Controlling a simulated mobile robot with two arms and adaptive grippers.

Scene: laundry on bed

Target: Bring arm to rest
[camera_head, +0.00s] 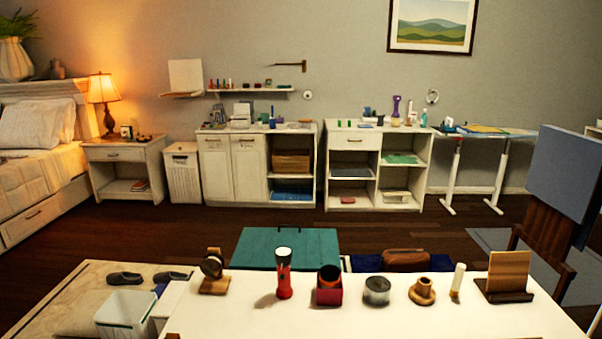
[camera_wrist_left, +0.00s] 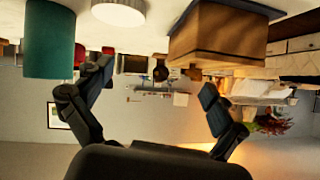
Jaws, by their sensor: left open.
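My left gripper (camera_wrist_left: 155,82) shows in the left wrist view, which is turned upside down. Its two dark fingers are spread wide apart, with nothing between them. Beyond the fingers are a brown block-like thing (camera_wrist_left: 218,35), a teal cylinder-like thing (camera_wrist_left: 50,40) and a white round thing (camera_wrist_left: 118,11) on a pale surface. None of them looks held. Neither arm shows in the head view, and my right gripper is in no view.
In the head view, a white table (camera_head: 390,322) is nearest, bearing a red flashlight (camera_head: 284,275), a red cup-like holder (camera_head: 329,287), a grey tin (camera_head: 377,290) and a wooden stand (camera_head: 507,275). A white bin (camera_head: 125,312) stands left. Dark floor separates this from the cabinets (camera_head: 232,165) and bed (camera_head: 40,180).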

